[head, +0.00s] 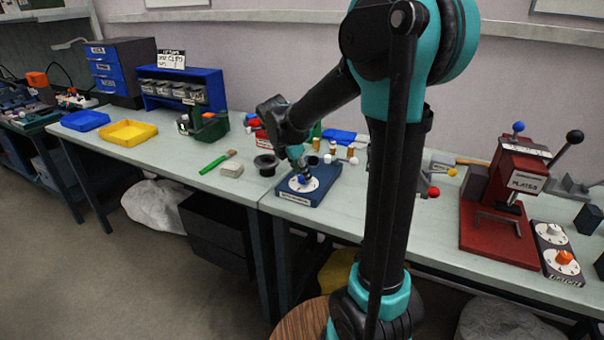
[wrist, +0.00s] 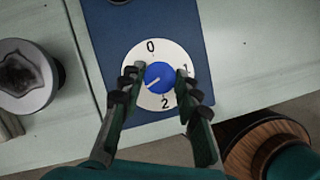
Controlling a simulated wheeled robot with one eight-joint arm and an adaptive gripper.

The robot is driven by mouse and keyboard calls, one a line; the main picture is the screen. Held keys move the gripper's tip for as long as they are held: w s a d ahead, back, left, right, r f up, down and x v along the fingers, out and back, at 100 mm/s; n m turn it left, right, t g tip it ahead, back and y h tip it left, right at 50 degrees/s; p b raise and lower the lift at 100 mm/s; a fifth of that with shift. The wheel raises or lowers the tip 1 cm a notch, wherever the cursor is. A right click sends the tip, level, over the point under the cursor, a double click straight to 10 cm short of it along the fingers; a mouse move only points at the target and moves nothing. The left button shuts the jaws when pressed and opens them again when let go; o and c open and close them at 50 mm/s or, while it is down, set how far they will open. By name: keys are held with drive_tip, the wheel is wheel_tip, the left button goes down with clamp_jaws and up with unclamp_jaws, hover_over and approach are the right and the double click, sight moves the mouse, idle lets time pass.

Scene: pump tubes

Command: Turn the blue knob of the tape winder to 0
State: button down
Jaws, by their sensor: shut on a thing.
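The blue knob (wrist: 160,77) sits in the middle of a round white dial (wrist: 150,50) on a dark blue base plate (wrist: 112,28). The dial has 0 at the top, 1 at the right and 2 at the bottom. A white line on the knob points to the lower left, away from all three numbers. My gripper (wrist: 160,71) has one finger on each side of the knob and is shut on it. In the head view, the tape winder's blue base (head: 322,192) lies on the bench with my gripper (head: 301,172) coming down on the dial from above.
A dark cup-like object (head: 265,163), a pale block (head: 231,170) and a green brush (head: 214,164) lie left of the base. Small bottles and parts stand behind it. A red press (head: 505,205) stands far right. The bench's front edge is close.

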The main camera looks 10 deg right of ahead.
drive_tip(key=shift+s+n+t+y, duration=0.1)
drive_tip(key=shift+n+t+y, duration=0.4)
drive_tip(key=shift+n, duration=1.2)
drive_tip(key=shift+d+n, duration=0.1)
drive_tip(key=shift+n, duration=0.8)
drive_tip(key=shift+n+t+y, duration=0.4)
drive_tip(key=shift+n+y, duration=0.1)
drive_tip(key=shift+n, duration=0.3)
drive_tip(key=shift+n+t+y, duration=0.3)
drive_tip(key=shift+n+y, duration=0.3)
drive_tip(key=shift+n, duration=1.1)
